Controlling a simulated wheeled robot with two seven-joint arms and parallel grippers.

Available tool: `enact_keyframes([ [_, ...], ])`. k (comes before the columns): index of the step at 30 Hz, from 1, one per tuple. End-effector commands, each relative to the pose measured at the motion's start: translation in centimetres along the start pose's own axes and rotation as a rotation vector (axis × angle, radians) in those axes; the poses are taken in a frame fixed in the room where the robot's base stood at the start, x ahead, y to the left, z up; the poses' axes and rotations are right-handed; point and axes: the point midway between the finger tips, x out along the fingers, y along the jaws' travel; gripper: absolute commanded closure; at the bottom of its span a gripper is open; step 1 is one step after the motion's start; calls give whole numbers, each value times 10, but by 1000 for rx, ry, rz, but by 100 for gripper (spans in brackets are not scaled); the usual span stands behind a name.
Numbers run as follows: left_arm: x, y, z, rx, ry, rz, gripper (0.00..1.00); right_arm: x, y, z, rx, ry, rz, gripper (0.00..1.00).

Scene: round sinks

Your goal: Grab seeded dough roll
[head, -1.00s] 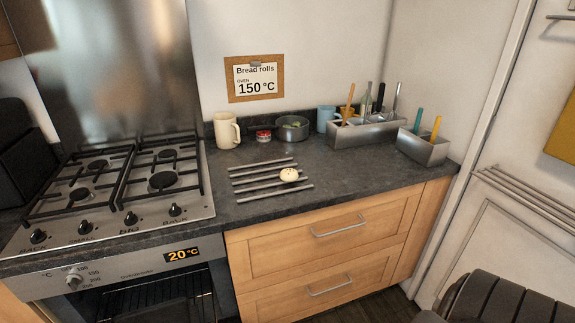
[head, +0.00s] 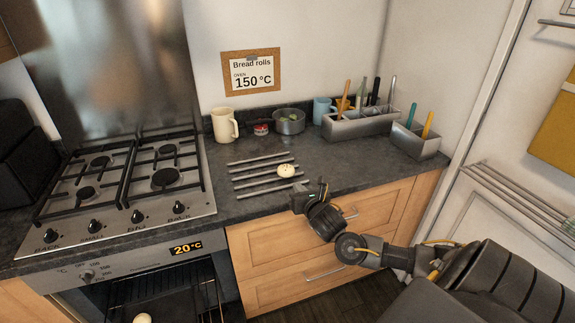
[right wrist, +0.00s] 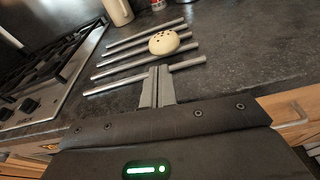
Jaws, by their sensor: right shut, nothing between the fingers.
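The seeded dough roll (head: 286,170) is a small, pale round ball with dark specks. It rests on the metal rods of a rack (head: 262,188) on the dark counter. It also shows in the right wrist view (right wrist: 163,42), beyond my fingertips. My right gripper (head: 310,190) is at the counter's front edge, to the lower right of the roll and apart from it. Its fingers (right wrist: 157,84) are shut together and empty, pointing towards the rack. My left gripper is not in view.
A stove (head: 125,185) stands left, its oven reading 20 °C; a pale round piece (head: 143,318) shows low inside. A cream mug (head: 225,125), small red-labelled tin (head: 261,130), metal pot (head: 290,122) and utensil holders (head: 360,125) stand behind the rack. The counter right of the rack is clear.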

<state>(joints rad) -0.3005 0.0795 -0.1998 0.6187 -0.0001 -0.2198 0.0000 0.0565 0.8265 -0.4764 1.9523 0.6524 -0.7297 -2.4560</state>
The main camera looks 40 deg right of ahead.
Motion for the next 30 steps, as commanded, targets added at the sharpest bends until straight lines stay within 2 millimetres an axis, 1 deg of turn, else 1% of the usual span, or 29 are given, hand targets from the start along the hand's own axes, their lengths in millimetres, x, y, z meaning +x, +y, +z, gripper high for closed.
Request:
enact_keyframes([
  [1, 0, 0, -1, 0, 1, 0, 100, 3, -3, 7, -40, -19, -2, 100],
  [3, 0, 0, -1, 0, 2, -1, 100, 6, -5, 12, -78, -37, -3, 100],
  [9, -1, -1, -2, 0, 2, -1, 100, 8, -6, 15, -96, -44, -5, 100],
  [13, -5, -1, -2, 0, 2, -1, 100, 20, -6, 19, -95, -46, -7, 100],
  [17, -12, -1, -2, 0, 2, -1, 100, 41, -6, 25, -93, -45, -8, 100],
  [24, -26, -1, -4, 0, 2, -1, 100, 91, -5, 34, -91, -44, -8, 100],
  [30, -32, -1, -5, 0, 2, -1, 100, 122, -5, 39, -90, -44, -7, 100],
])
